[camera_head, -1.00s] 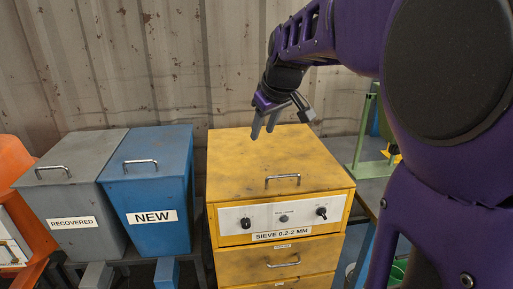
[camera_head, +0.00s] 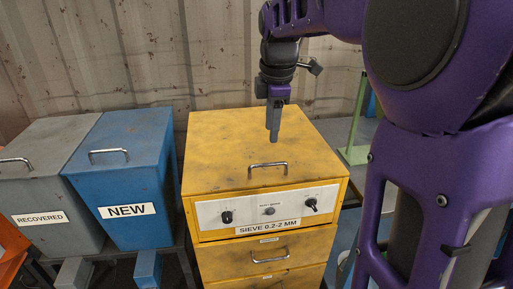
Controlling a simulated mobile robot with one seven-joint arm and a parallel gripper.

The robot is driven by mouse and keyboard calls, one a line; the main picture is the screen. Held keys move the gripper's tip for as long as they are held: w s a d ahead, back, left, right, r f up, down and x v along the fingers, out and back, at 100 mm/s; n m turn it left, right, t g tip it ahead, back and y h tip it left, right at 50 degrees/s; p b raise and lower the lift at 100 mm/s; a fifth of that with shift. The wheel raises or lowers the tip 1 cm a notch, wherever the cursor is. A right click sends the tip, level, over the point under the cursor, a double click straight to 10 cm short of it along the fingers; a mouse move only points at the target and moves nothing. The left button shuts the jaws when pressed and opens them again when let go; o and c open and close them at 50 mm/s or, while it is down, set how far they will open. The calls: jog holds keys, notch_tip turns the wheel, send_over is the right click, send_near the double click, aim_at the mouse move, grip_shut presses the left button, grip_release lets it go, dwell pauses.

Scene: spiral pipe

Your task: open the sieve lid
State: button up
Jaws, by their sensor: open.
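The sieve is a yellow box with a white panel marked "SIEVE 0.2-2 MM" (camera_head: 268,229). Its yellow lid (camera_head: 225,155) is flat and shut on top. A metal handle (camera_head: 267,168) stands near the lid's front edge. My gripper (camera_head: 273,138) points down above the lid, behind the handle and a little to its right in the picture. The two fingers overlap from this side, so the gap between them is hidden. The gripper is open and holds nothing. It looks apart from the handle; its height over the lid is hard to tell.
A blue bin marked "NEW" (camera_head: 130,170) stands close to the sieve's left side, with a grey "RECOVERED" bin (camera_head: 45,160) beyond it. Drawers with handles (camera_head: 270,256) lie below the panel. A green metal frame (camera_head: 356,135) stands to the right. A corrugated wall (camera_head: 130,55) is behind.

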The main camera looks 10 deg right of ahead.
aim_at(269, 165)
jog(key=f, duration=0.3)
jog(key=w+f+b, duration=0.1)
jog(key=f, duration=0.3)
jog(key=w+f, duration=0.1)
jog(key=f, duration=0.2)
jog(key=shift+f+b, duration=0.25)
jog(key=shift+b, duration=0.1)
grip_shut()
jog(key=shift+w+r, duration=0.1)
dwell(0.7)
